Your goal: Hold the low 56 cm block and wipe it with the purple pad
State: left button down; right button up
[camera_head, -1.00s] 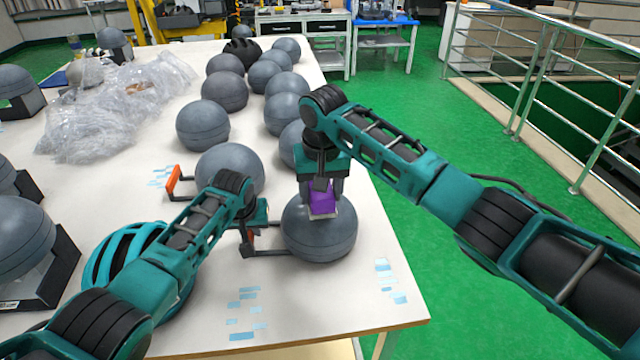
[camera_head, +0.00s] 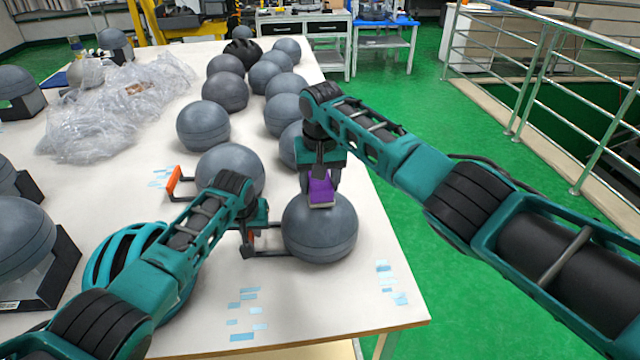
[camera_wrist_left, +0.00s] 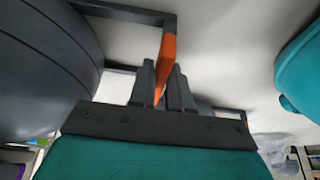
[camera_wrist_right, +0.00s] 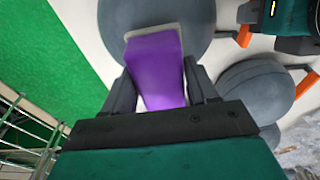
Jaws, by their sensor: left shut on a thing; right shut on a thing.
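The grey ball-shaped block (camera_head: 325,238) sits low at the front right of the white table in the head view; its side also fills the left of the left wrist view (camera_wrist_left: 40,70). My left gripper (camera_head: 250,235) is shut on the block's orange handle (camera_wrist_left: 168,58), beside the block. My right gripper (camera_head: 321,180) is shut on the purple pad (camera_head: 320,191), which has a pale underside, over the block's far upper side. The pad (camera_wrist_right: 158,72) appears to rest against the block, but contact is partly hidden.
Another grey block with an orange handle (camera_head: 174,180) stands just behind. Several more grey blocks crowd the table beyond. A teal helmet (camera_head: 125,255) lies left, under my left arm. Clear plastic wrap (camera_head: 100,125) is at the back left. The table's right edge is close to the block.

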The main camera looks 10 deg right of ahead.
aim_at(321, 198)
dwell(0.3)
jog(key=shift+r, duration=3.45)
jog(key=shift+w+d+f, duration=0.1)
jog(key=shift+w+f, duration=0.25)
jog(key=shift+f, duration=0.45)
jog(key=shift+w+a+f, duration=0.1)
jog(key=shift+w+f, duration=0.3)
jog(key=shift+f, duration=0.45)
jog(key=shift+w+d+f, duration=0.1)
jog(key=shift+w+f, duration=0.25)
jog(key=shift+f, duration=0.45)
jog(key=shift+f, duration=0.1)
jog(key=shift+s+f, duration=0.1)
jog(key=shift+s, duration=0.3)
jog(key=shift+s+a+f, duration=0.1)
jog(key=shift+s+f, duration=0.05)
jog(key=shift+s, duration=0.8)
jog(key=shift+s+a+f, duration=0.1)
jog(key=shift+s, duration=0.85)
jog(key=shift+s+a+f, duration=0.1)
jog(key=shift+s+f, duration=0.05)
jog(key=shift+s, duration=0.8)
jog(key=shift+f, duration=0.1)
